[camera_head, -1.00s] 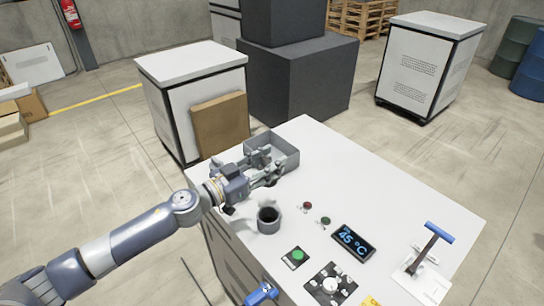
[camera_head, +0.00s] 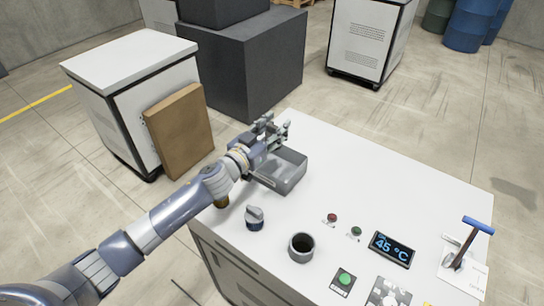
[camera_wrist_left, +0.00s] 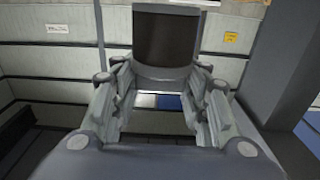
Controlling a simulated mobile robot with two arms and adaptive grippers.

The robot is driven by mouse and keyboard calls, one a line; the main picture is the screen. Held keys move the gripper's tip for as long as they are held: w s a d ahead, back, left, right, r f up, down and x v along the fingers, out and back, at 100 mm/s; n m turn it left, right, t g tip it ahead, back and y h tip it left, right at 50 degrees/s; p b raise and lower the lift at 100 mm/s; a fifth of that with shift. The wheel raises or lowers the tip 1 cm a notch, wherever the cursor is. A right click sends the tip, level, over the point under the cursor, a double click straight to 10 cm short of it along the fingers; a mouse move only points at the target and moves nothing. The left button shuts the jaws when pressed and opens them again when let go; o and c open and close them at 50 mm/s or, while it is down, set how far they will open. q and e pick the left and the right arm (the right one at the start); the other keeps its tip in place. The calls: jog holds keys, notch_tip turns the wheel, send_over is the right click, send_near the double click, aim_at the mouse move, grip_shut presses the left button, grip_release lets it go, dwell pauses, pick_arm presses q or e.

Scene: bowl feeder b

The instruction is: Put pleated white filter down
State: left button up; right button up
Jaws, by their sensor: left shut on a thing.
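My left gripper (camera_head: 274,130) is above the back left edge of a grey open bin (camera_head: 290,181) on the white table. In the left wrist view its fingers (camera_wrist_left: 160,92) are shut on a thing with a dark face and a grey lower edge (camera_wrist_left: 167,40). I see no white colour or pleats on it, so I cannot tell whether it is the pleated white filter. In the head view the held thing is hard to make out among the fingers. My right gripper is not in view.
On the white table (camera_head: 390,185) are a grey knob-like part with a dark base (camera_head: 254,218), a dark cup (camera_head: 302,247), red and green buttons, a display (camera_head: 392,250) and a blue-handled lever (camera_head: 470,240). The table's back right is clear. A brown board (camera_head: 180,132) leans against a cabinet.

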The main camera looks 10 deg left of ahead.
pick_arm(q)
jog(key=f, duration=0.3)
jog(key=shift+s+d+f, duration=0.1)
jog(key=shift+s+d, duration=0.05)
jog(key=shift+d, duration=0.15)
jog(key=shift+f, duration=0.35)
jog(key=f, duration=0.1)
jog(key=f+b, duration=0.1)
jog(key=f, duration=0.1)
jog(key=shift+a+f, duration=0.2)
jog(key=shift+f, duration=0.1)
jog(key=shift+f+b, duration=0.4)
jog(key=shift+f, duration=0.4)
jog(key=shift+r, duration=0.1)
jog(key=o, duration=1.1)
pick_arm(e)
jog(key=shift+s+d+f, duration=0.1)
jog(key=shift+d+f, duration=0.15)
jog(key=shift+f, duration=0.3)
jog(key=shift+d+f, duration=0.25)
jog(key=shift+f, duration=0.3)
